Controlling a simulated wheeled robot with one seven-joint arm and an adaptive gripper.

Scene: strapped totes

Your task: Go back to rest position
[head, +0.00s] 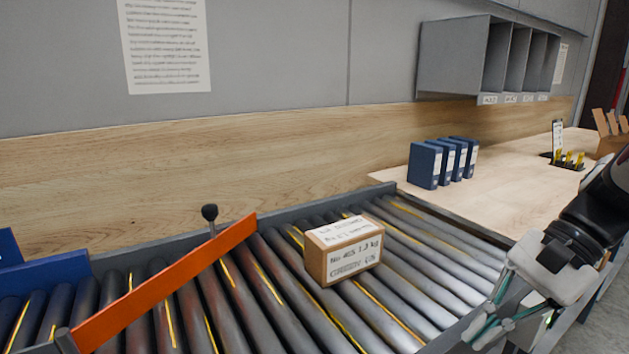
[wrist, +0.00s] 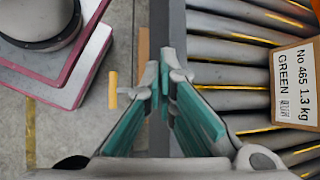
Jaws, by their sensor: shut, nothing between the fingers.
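My gripper (head: 492,335) is at the lower right of the head view, beside the near right edge of the roller conveyor. In the wrist view my gripper (wrist: 164,80) points down over the conveyor's side rail, with its green-padded fingers together and nothing between them. A small brown box (head: 343,252) with white labels reading "No 465 1.3 kg GREEN" sits on the rollers, apart from my gripper. The box (wrist: 296,84) also shows at the right edge of the wrist view.
An orange bar (head: 165,285) crosses the rollers left of the box. A blue tote (head: 40,279) is at the far left. Blue binders (head: 424,165) stand on the wooden worktop (head: 500,190), below a grey shelf unit (head: 455,55). Open floor (wrist: 30,125) shows left of the rail in the wrist view.

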